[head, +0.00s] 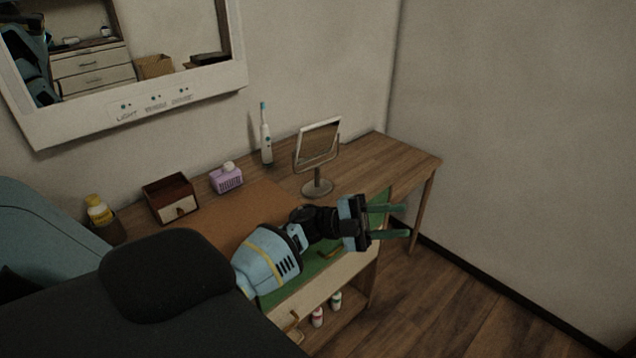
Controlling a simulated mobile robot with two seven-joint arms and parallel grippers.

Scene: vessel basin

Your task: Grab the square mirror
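The square mirror (319,142) stands upright on a round-based stand near the back of the wooden table, right of the toothbrush. Its frame is light and it is slightly tilted. My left gripper (400,221) is in front of and to the right of the mirror, apart from it. Its two green fingers are spread and point right, with nothing between them. My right gripper is not in view.
An open drawer (338,287) lies below my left arm. A wall mirror (135,115) hangs behind. The table's right end is clear.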

